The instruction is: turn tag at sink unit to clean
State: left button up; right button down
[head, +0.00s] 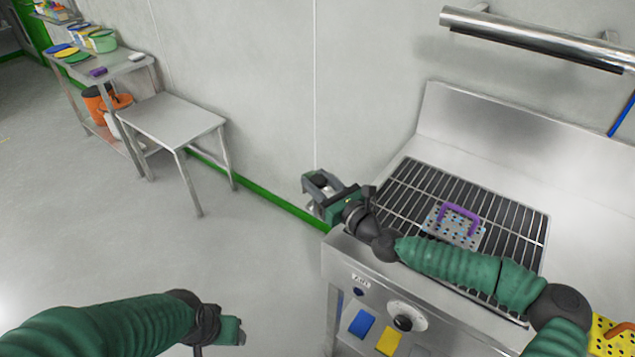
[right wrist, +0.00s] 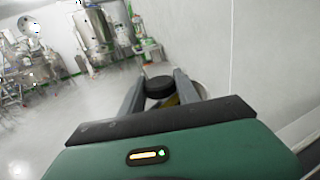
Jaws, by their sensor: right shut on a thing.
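The steel sink unit (head: 590,205) with a dark grating stands at the right in the head view. My right gripper (head: 318,184) is just beyond its left end, near the wall. In the right wrist view its two grey fingers are shut on a black round knob (right wrist: 159,86). A yellow patch and part of a pale rounded edge show behind the knob, probably the tag, but its face and setting are hidden. My left gripper (head: 232,330) is low in the head view, away from the unit; its fingers cannot be made out.
A perforated plate with a purple handle (head: 460,216) lies on the grating (head: 410,190). The unit's front has a dial (head: 403,321), with blue and yellow pieces below. A steel rail (head: 535,38) is above. A bare small table (head: 172,118) stands left; floor between is clear.

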jog(key=c, duration=0.9)
grip_release()
jog(key=shift+d, duration=0.1)
jog(key=v, duration=1.6)
jog(key=shift+w+d, duration=0.1)
jog(key=shift+w, duration=0.05)
jog(key=shift+s+d+f, duration=0.1)
jog(key=shift+s+d, duration=0.1)
jog(key=shift+s, duration=0.25)
